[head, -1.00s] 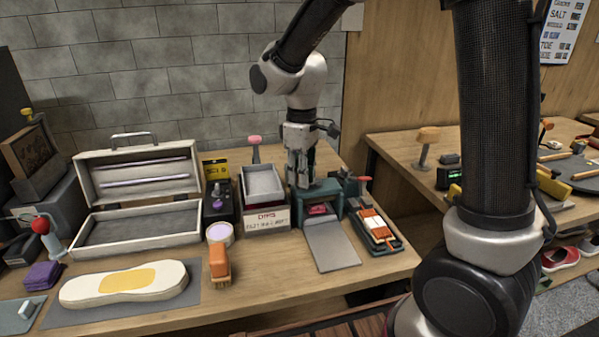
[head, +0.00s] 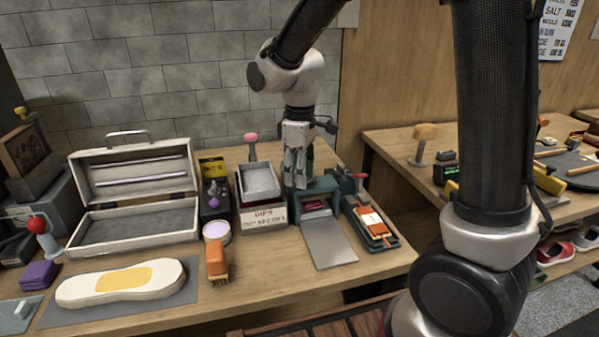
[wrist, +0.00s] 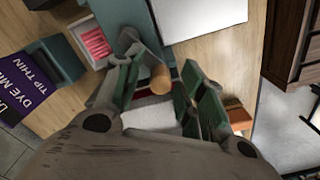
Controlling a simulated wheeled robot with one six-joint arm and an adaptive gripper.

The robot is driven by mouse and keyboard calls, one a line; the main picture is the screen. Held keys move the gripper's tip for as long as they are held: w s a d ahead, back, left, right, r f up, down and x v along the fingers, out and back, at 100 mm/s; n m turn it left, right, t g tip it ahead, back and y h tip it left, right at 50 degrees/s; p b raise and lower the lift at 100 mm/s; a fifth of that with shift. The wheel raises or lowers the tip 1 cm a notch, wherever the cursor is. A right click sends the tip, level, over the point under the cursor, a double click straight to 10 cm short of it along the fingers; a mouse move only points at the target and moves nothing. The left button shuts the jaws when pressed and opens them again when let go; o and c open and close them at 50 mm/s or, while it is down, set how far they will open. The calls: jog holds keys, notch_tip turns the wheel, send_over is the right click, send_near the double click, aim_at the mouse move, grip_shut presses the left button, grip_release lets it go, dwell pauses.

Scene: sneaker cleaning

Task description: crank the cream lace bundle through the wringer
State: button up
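The teal wringer (head: 322,187) stands on the bench, with a red part (head: 315,206) in its front opening and a grey ramp (head: 329,243) sloping toward me. My gripper (head: 297,183) points down at the wringer's left end. In the wrist view, my gripper (wrist: 168,88) is open, its green-padded fingers on either side of a tan round knob (wrist: 161,80); gaps show between the knob and the pads. The knob looks like the crank's grip. I cannot make out the cream lace bundle in either view.
A tray (head: 260,181) stands left of the wringer, close to my gripper. An orange-and-white item on a dark base (head: 371,223) lies to its right. An orange brush (head: 216,259) and an insole-shaped piece (head: 122,284) lie in front, left. Bare bench (head: 270,282) lies ahead of the tray.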

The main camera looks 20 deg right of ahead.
notch_tip(320, 180, up, 12)
dwell(0.6)
jog(key=s+d+m+t, duration=0.4)
jog(key=s+d+m, duration=0.7)
jog(key=s+d, duration=0.8)
jog(key=shift+d+r+t, duration=0.15)
jog(key=shift+r+t, duration=0.15)
jog(key=shift+r, duration=0.05)
jog(key=shift+s, duration=0.1)
